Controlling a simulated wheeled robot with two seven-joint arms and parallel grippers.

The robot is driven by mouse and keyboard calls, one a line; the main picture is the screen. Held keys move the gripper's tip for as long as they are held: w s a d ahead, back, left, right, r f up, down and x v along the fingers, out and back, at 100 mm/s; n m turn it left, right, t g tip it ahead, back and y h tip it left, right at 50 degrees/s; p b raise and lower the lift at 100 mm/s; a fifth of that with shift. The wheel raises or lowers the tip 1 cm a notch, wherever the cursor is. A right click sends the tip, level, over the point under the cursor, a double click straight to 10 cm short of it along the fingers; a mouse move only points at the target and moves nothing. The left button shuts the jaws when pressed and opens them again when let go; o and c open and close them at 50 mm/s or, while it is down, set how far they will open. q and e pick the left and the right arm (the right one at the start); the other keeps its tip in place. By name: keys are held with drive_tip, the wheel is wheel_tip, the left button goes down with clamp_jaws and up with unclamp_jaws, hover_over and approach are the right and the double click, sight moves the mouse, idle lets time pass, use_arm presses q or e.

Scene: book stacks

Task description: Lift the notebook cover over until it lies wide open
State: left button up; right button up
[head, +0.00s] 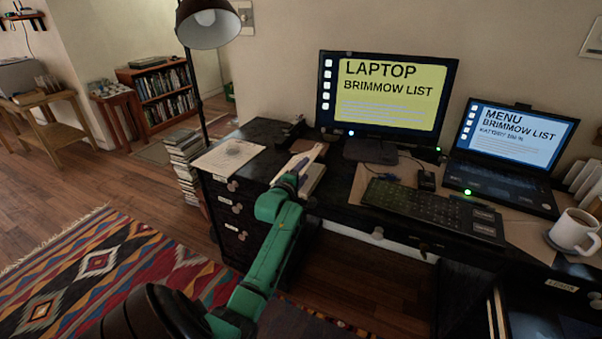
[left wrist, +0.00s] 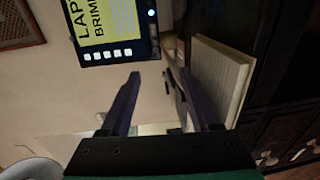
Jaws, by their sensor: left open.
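The notebook (head: 314,178) lies on the dark desk, left of the monitor, and shows pale, cream-coloured surfaces. My left gripper (head: 298,168) is at its near left side and hides part of it. In the left wrist view the notebook (left wrist: 222,72) is on the right, with a broad cream face beside one purple finger. My left gripper (left wrist: 159,74) is open there, with nothing seen held between its fingers. I cannot tell whether a finger touches the notebook, nor the cover's exact angle. My right gripper is not in view.
A monitor (head: 387,92), keyboard (head: 425,207), laptop (head: 511,145) and white mug (head: 573,232) stand to the right on the desk. A sketched paper sheet (head: 228,157) lies left of the notebook. A book stack (head: 187,165) and lamp (head: 208,25) stand left.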

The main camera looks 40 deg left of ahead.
use_arm(q)
drive_tip(key=shift+s+a+r, duration=0.15)
drive_tip(key=shift+a+r, duration=0.15)
drive_tip(key=shift+r, duration=0.2)
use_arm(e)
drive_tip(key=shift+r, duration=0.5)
use_arm(q)
drive_tip(key=shift+s+a+r+p, duration=0.25)
drive_tip(key=shift+a+r+p, duration=0.4)
drive_tip(key=shift+r+p, duration=0.3)
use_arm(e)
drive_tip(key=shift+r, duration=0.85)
